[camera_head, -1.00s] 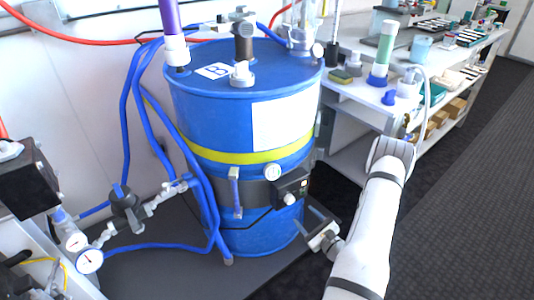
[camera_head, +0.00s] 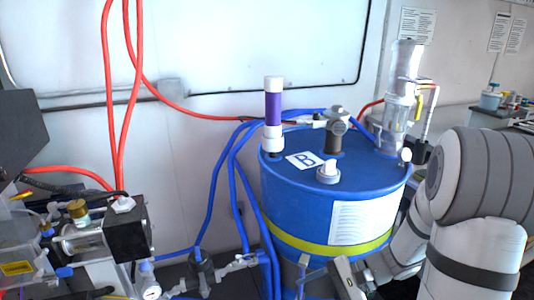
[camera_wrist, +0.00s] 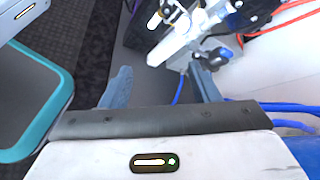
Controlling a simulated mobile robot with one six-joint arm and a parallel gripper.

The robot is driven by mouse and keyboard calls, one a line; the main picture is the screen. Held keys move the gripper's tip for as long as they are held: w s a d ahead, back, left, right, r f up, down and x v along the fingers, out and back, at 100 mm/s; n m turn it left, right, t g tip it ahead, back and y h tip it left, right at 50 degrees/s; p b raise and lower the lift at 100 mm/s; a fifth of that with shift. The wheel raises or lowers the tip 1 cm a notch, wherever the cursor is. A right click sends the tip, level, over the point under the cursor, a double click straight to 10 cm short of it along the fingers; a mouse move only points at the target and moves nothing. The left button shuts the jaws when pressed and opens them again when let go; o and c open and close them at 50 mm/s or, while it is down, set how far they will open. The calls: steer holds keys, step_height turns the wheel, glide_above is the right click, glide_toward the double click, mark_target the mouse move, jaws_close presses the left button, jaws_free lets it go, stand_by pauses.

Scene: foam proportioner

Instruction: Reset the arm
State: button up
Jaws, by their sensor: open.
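My white arm (camera_head: 470,255) comes in from the right in the head view and folds down in front of the blue drum (camera_head: 300,208). My gripper (camera_head: 340,280) is low at the drum's front, cut by the bottom edge. In the wrist view my gripper (camera_wrist: 160,82) has its two grey fingers spread apart with nothing held between them. Grey metal fittings (camera_wrist: 185,35) show beyond the fingertips there. The head view does not show whether the gripper touches the drum.
A purple-and-white tube (camera_head: 273,110) and valves stand on the drum lid. Blue hoses (camera_head: 235,190) run down its left side. Red hoses (camera_head: 125,95) hang before the wall. A pump unit (camera_head: 95,235) stands at left. A teal-edged grey surface (camera_wrist: 30,95) is at the wrist view's left.

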steer(key=s+d+r+n+t+h+p, duration=0.1)
steer(key=s+d+r+n+h+p, duration=0.1)
steer(key=r+h, duration=0.4)
steer(key=s+d+r+n+t+h+p, duration=0.2)
steer(key=s+r+n+h+p, duration=0.3)
steer(key=r, duration=0.6)
steer(key=shift+s+d+r+n+h, duration=0.2)
steer(key=shift+s+n+h, duration=0.3)
steer(key=shift+s+n, duration=0.6)
